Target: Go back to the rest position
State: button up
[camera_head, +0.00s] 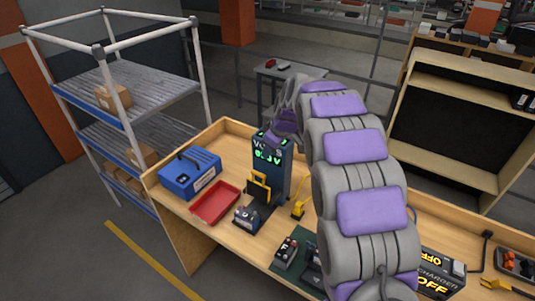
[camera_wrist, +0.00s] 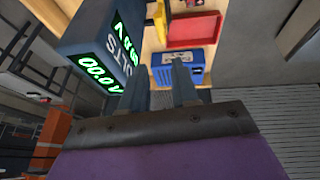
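My gripper (camera_wrist: 160,75) shows in the wrist view with its two grey fingers apart and nothing held between them. In the head view my arm arches over the workbench (camera_head: 231,137), and its far end is near the top of a dark voltmeter (camera_head: 287,178) with green digits; the fingers cannot be made out there. The voltmeter (camera_wrist: 98,40) is at the upper left of the wrist view, beside the fingers. A blue toolbox (camera_wrist: 190,72) shows beyond the fingers in that view.
On the bench are the blue toolbox (camera_head: 190,175), a red tray (camera_head: 215,203), a small dark battery-like block (camera_head: 247,219), a yellow clamp (camera_head: 299,207) and a charger marked OFF (camera_head: 440,272). A wire shelf rack (camera_head: 125,80) stands left and a wooden shelf (camera_head: 455,70) stands behind right.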

dwell(0.4)
jog(key=s+d+f+m+g+h+b, duration=0.1)
jog(key=s+d+f+m+b, duration=0.1)
jog(key=s, duration=1.5)
jog(key=s+d+f+m+g+h+b, duration=0.1)
jog(key=s+f+m+b, duration=0.4)
jog(key=s, duration=1.2)
jog(key=s+d+f+m+g+b, duration=0.3)
jog(key=s+f+b, duration=0.4)
jog(key=s, duration=0.9)
jog(key=shift+s+d+m+h+b, duration=0.3)
jog(key=shift+s+d+h+b, duration=0.1)
jog(key=shift+b, duration=0.8)
jog(key=shift+o, duration=0.3)
